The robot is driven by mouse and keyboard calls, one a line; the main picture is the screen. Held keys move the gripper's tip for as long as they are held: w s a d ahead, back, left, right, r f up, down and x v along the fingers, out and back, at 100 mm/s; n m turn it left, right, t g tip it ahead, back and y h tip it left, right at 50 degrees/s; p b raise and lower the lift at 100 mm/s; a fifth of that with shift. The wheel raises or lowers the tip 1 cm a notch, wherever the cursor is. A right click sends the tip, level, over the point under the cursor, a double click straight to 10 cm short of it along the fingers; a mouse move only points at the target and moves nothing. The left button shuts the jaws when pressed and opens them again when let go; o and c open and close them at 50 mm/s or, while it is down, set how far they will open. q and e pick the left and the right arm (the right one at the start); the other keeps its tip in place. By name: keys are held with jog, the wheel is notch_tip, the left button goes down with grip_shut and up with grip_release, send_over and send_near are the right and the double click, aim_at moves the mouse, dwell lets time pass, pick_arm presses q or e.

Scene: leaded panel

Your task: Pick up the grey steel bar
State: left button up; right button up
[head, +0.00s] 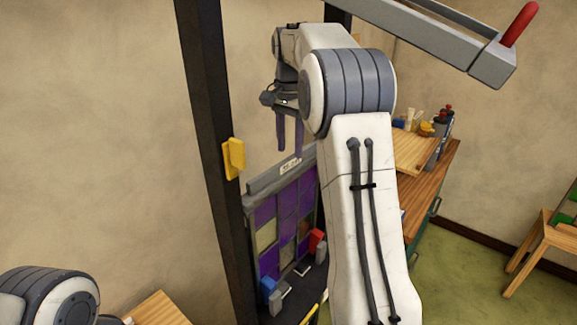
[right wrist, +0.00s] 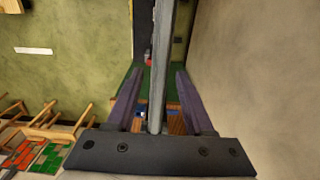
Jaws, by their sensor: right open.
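A grey bar with a small white label (head: 281,176) lies along the top edge of a purple and cream leaded panel (head: 287,213). My right gripper (head: 290,151) points down just above this bar, its two dark fingers apart and empty. In the right wrist view a long grey bar (right wrist: 160,50) runs up the picture between the open fingers (right wrist: 158,76). It looks like the same bar, with a gap on each side; how far below the fingertips it lies is hard to tell. My left gripper is out of view; only part of the left arm shows at the lower left.
A dark upright post (head: 208,120) with a yellow block (head: 234,159) stands left of the panel. Red and blue blocks sit by the panel's foot. A wooden bench (head: 433,190) with jars stands behind my right arm. A grey beam with a red handle (head: 520,24) crosses the upper right.

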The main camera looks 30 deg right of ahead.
aim_at(289, 157)
jog(key=shift+f+p, duration=0.65)
jog(key=shift+f, duration=1.5)
grip_shut()
jog(key=shift+w+r, duration=0.1)
jog(key=shift+r, duration=0.05)
